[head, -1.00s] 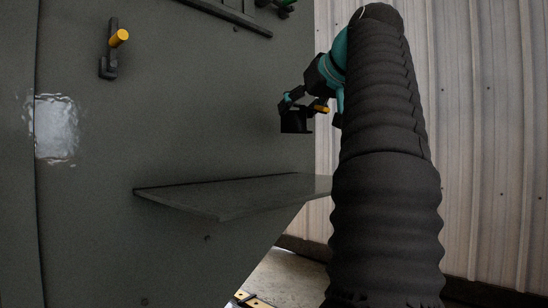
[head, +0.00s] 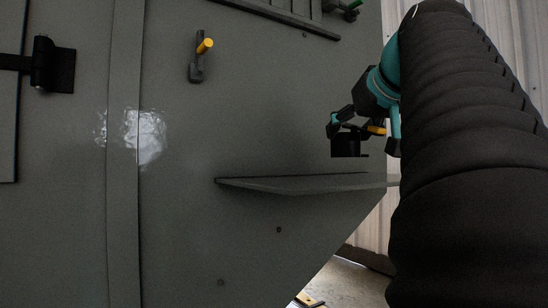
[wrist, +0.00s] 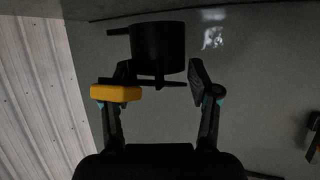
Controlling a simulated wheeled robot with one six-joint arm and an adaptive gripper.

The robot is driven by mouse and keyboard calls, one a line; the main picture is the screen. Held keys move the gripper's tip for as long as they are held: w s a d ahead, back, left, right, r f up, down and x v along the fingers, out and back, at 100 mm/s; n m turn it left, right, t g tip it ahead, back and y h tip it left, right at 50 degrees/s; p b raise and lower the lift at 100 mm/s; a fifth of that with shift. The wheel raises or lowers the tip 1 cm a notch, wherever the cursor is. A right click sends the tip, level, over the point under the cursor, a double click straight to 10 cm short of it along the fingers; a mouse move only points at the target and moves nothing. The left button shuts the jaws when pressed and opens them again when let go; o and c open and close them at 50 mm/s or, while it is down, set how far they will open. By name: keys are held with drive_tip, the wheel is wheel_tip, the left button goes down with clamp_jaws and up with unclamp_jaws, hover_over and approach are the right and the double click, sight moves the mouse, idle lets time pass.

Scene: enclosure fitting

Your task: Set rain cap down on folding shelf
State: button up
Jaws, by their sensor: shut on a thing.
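The black rain cap (head: 346,147) hangs below my gripper (head: 354,124) in the head view. In the wrist view the cap (wrist: 158,46) is a dark round body with thin parts at its lower side, between the fingertips of my gripper (wrist: 162,80). My gripper is shut on it. A yellow block (wrist: 116,93) shows at the left finger; I cannot tell what it belongs to. The grey folding shelf (head: 290,185) stands out level from the enclosure wall. The cap is a little above its right part in the picture, with a gap between.
The grey enclosure wall (head: 260,95) carries a yellow-tipped handle (head: 200,58), a green-tipped one (head: 350,10) and a black hinge (head: 52,65). The visible shelf top looks empty. A corrugated wall (wrist: 38,95) stands to one side.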

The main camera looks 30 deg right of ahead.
sight(353, 146)
drive_tip(key=shift+a+f+b, duration=0.1)
drive_tip(key=shift+f+b, duration=1.45)
drive_tip(key=shift+f, duration=0.2)
drive_tip(key=shift+f, duration=0.1)
drive_tip(key=shift+f, duration=0.15)
drive_tip(key=o, duration=1.4)
drive_tip(key=shift+r, duration=0.25)
drive_tip(key=shift+s+r, duration=0.1)
drive_tip(key=shift+s, duration=0.05)
drive_tip(key=p+v, duration=0.1)
drive_tip(key=v, duration=1)
drive_tip(key=shift+s+p, duration=0.25)
drive_tip(key=shift+p, duration=0.1)
